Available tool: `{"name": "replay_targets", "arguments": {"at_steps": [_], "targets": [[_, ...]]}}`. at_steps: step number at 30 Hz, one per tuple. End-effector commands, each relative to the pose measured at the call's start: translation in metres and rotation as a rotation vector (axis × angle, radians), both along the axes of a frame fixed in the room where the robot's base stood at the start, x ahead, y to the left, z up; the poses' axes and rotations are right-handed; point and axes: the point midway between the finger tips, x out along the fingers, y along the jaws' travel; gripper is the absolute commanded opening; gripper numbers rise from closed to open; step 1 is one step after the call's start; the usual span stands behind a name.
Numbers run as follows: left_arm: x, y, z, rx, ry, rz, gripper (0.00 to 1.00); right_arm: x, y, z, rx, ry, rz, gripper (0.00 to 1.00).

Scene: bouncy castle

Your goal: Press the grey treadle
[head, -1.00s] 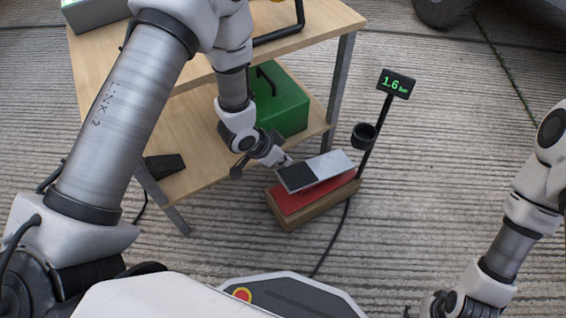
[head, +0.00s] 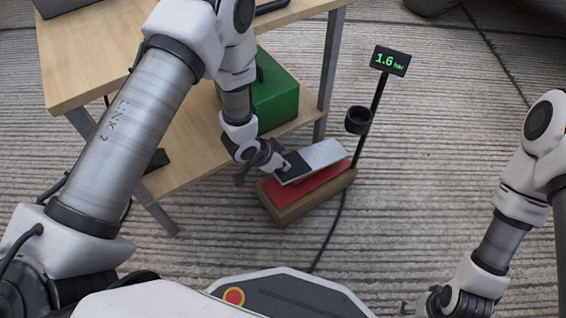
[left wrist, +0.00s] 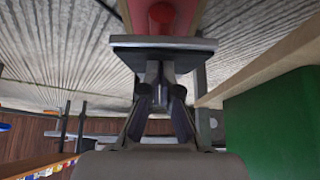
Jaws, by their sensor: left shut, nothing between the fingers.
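The grey treadle (head: 318,158) is a tilted plate above a red bed (head: 312,187) on a wooden block. Its plate edge crosses the left wrist view (left wrist: 205,43), with a red round part (left wrist: 162,14) beyond it. My left gripper (head: 284,166) is shut and empty at the plate's near-left end, over its dark pad. In the left wrist view, its fingertips (left wrist: 160,72) are close against the plate; I cannot tell whether they touch it. The treadle still shows a gap above the red bed. My right gripper (head: 420,303) is partly cut off at the bottom edge.
A black post beside the treadle carries a display (head: 390,61) reading 1.6 bar and a dark cup (head: 358,120). A wooden two-level table (head: 190,165) stands left, with a green box (head: 275,103) on its lower shelf. A cable runs across the concrete floor. The floor right of the post is clear.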

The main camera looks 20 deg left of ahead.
Motion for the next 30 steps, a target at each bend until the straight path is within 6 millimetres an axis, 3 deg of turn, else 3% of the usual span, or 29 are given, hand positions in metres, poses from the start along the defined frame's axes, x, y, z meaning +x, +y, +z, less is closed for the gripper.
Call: {"name": "replay_targets", "arguments": {"at_steps": [9,13,23,26,30], "targets": [[-0.013,0.009,-0.058,0.0,0.006,0.002,0.0,0.0,0.0,-0.01,0.0,-0.001,-0.002,0.59],[-0.014,0.01,-0.068,0.002,0.007,0.002,0.0,0.001,0.0,-0.011,0.0,-0.001,-0.002,0.59],[-0.016,0.011,-0.069,0.003,0.011,0.003,0.0,0.0,0.0,-0.011,0.0,-0.001,-0.002,0.59],[-0.014,0.01,-0.06,0.004,0.008,0.003,0.0,0.0,0.0,-0.003,0.0,0.0,-0.001,0.59],[-0.01,0.01,-0.03,0.004,-0.002,0.003,0.0,-0.001,0.0,0.024,0.0,0.003,0.003,0.59]]}}
